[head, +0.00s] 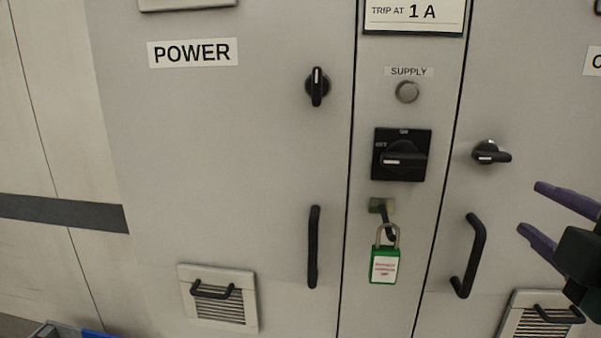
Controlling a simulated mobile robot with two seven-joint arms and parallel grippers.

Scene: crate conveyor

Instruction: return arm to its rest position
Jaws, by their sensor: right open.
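My right gripper (541,218) comes in at the right edge of the head view. Its two purple fingers point left and are spread apart with nothing between them. It is in front of the right cabinet door, to the right of that door's black handle (473,255). The rest of my right arm is cut off by the frame edge. My left gripper is not in view.
A grey cabinet marked POWER (192,53) fills the view. A black rotary switch (402,155) is on its middle panel. Below it, a green padlock (384,265) hangs from a hasp (382,207). A black handle (313,247) and a vent (218,298) are on the left door.

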